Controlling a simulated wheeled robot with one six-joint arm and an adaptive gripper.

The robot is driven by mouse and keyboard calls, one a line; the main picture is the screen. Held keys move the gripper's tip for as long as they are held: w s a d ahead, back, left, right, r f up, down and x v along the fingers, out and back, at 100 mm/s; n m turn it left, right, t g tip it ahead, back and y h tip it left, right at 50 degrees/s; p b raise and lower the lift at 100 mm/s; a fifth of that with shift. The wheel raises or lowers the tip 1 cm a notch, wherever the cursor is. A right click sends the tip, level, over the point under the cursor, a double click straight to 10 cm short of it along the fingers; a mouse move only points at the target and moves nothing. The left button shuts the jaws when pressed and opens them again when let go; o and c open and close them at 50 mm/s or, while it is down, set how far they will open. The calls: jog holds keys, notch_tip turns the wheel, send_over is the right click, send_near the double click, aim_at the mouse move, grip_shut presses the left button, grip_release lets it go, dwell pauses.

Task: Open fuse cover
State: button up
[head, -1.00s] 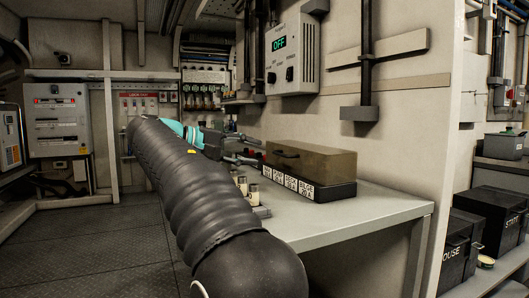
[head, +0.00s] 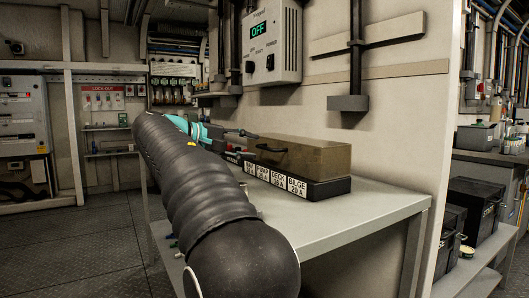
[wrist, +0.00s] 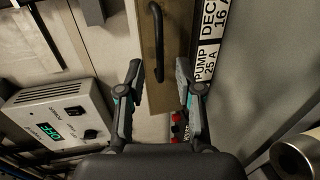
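The fuse cover (head: 318,157) is a smoky tan, see-through lid with a black bar handle (head: 271,148). It sits down on a black fuse box (head: 330,187) with white labels, on a grey bench. In the wrist view the cover (wrist: 173,60) runs upward from between the fingers, with its handle (wrist: 157,40) ahead of the fingertips. My gripper (wrist: 160,75) is open and empty, by the cover's left end in the head view. Whether a finger touches the cover I cannot tell. My arm hides part of the bench.
A white control box (head: 272,45) reading OFF hangs on the wall above the bench (head: 375,205). Red parts (wrist: 177,128) show beside the fuse box. A metal cylinder (wrist: 296,157) stands at the wrist view's lower right. The bench's front right is clear.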

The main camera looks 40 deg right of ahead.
aim_at(263, 148)
jog(key=shift+x, duration=2.65)
jog(key=shift+c, duration=0.2)
grip_shut()
